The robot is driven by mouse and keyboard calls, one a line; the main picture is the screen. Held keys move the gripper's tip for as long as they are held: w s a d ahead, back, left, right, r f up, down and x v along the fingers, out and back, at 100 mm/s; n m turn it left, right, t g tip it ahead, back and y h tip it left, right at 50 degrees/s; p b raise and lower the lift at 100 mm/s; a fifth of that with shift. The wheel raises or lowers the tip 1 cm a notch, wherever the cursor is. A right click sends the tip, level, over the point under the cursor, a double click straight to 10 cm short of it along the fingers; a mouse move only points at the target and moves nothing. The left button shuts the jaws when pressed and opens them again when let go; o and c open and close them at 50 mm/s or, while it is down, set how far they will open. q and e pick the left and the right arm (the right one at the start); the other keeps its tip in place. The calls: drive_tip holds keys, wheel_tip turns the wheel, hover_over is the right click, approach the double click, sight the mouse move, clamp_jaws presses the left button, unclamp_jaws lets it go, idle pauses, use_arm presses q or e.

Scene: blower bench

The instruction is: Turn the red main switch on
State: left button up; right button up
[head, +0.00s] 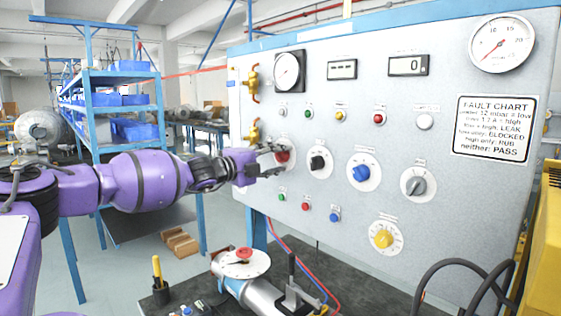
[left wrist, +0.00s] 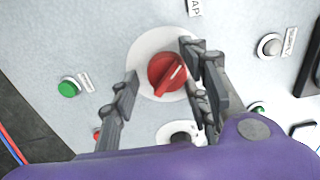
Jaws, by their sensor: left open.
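The red main switch (left wrist: 167,74) is a round red knob on a white disc, set in the grey panel. In the left wrist view it sits between the open fingers of my left gripper (left wrist: 158,88), with the right finger close beside the knob and the left finger farther off. In the head view my left gripper (head: 272,161) is at the panel's left side and partly hides the red switch (head: 283,156). I cannot tell whether a finger touches the knob. My right gripper is not in view.
A black knob (head: 317,162), a blue knob (head: 362,172) and a grey knob (head: 416,186) sit to the right on the panel (head: 450,75). Small buttons lie above and below. Brass valves (head: 251,131) are at the left edge. A blower (head: 250,285) stands on the bench below.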

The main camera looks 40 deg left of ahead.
use_arm(q)
drive_tip(key=shift+s+r, duration=0.1)
drive_tip(key=shift+s, duration=0.05)
drive_tip(key=c, duration=1)
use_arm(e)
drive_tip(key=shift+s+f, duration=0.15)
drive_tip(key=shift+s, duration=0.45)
